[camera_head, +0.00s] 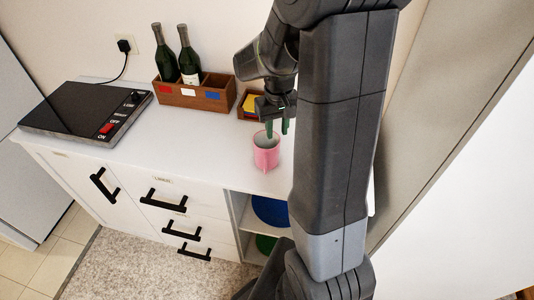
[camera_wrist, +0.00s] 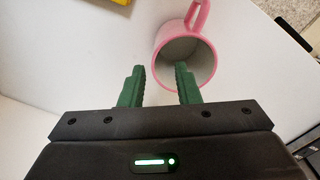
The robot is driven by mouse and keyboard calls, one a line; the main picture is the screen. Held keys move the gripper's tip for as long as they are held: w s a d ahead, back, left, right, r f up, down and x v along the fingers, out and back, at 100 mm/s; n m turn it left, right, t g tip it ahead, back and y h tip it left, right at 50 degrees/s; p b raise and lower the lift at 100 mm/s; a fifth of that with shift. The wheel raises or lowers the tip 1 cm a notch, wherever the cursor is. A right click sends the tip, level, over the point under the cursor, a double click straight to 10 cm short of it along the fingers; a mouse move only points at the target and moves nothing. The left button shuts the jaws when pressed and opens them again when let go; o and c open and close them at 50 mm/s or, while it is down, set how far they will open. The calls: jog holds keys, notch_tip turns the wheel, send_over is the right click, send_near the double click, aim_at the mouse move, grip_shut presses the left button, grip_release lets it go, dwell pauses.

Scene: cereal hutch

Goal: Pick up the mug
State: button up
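A pink mug (camera_head: 266,154) with a pale inside stands upright on the white counter (camera_head: 200,133), near its front edge. In the wrist view the mug (camera_wrist: 206,68) is at the upper right, with its pink handle (camera_wrist: 198,14) pointing up the picture. My gripper (camera_head: 277,130) is above the mug's rim in the head view. The left finger is outside the mug.
Behind the mug are a wooden box (camera_head: 204,94) with two dark bottles and a smaller wooden box (camera_head: 243,108) with a yellow item. A black cooktop (camera_head: 84,108) sits at the left. The counter between cooktop and mug is clear. Open shelves below hold a blue item (camera_head: 270,211).

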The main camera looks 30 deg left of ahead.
aim_at(279, 138)
jog(key=shift+w+d+f, duration=0.1)
jog(key=shift+d+f, duration=0.05)
jog(key=shift+f, duration=1.45)
jog(key=shift+w+d+f, duration=0.1)
jog(key=shift+f, duration=1.45)
grip_shut()
